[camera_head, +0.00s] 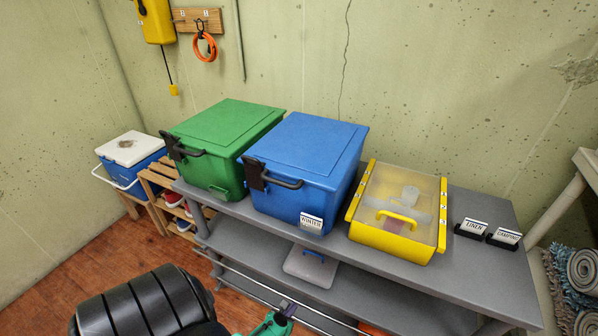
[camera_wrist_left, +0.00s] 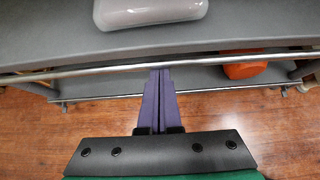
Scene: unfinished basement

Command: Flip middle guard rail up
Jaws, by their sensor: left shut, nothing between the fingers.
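The middle guard rail is a thin silver bar (camera_head: 268,289) along the front of the middle grey shelf (camera_head: 345,288). In the left wrist view the rail (camera_wrist_left: 225,53) runs across just below the shelf's front edge. My left gripper (camera_head: 288,306) is low in front of the shelf, its purple fingers pressed together with nothing between them. In the left wrist view its fingertips (camera_wrist_left: 160,71) overlap the rail; I cannot tell whether they touch it. My right gripper is not in view.
A lower rail (camera_wrist_left: 100,97) runs below. A lidded grey box (camera_head: 311,264) sits on the middle shelf, and an orange object (camera_wrist_left: 244,68) is lower down. Green (camera_head: 222,140), blue (camera_head: 305,160) and yellow (camera_head: 392,240) bins stand on top. Wooden floor (camera_head: 60,280) lies in front.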

